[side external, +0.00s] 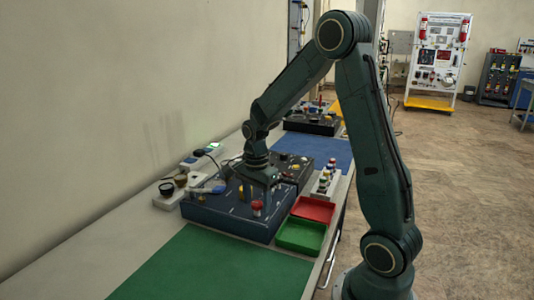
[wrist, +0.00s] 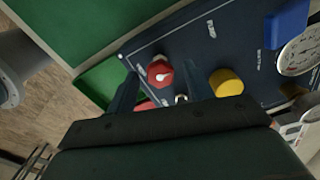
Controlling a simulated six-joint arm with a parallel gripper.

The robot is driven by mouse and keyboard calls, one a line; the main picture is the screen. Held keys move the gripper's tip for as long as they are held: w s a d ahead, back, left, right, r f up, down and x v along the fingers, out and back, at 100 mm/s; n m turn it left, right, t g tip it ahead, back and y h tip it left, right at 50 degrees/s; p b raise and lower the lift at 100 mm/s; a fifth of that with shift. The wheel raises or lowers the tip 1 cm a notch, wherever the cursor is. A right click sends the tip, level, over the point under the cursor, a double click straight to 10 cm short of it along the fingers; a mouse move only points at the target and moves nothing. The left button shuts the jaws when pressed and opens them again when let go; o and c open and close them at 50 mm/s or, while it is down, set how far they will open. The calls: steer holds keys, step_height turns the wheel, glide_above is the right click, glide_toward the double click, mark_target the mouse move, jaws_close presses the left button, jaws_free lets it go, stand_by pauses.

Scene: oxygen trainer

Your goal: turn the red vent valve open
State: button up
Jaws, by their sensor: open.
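The red vent valve (wrist: 160,72) is a red knob with a white mark on its top, standing on the dark blue panel (wrist: 150,42). In the wrist view it shows between the tips of my gripper's (wrist: 158,80) two dark fingers, one on each side. The fingers are spread and hold nothing. In the side view the red knob (side external: 257,207) stands near the panel's front right, with my gripper (side external: 259,192) just above or around it; I cannot tell whether they touch.
A yellow knob (wrist: 227,82) stands right of the fingers in the wrist view, with a blue block (wrist: 287,25) and a round gauge (wrist: 300,52) farther right. A green tray (side external: 300,235) and a red tray (side external: 313,209) lie beside the panel. The green mat (side external: 210,268) is clear.

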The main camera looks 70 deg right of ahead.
steer(key=c, duration=1)
steer(key=shift+n, duration=0.4)
steer(key=n, duration=0.9)
steer(key=shift+n, duration=0.4)
steer(key=n, duration=1.3)
steer(key=shift+n, duration=0.3)
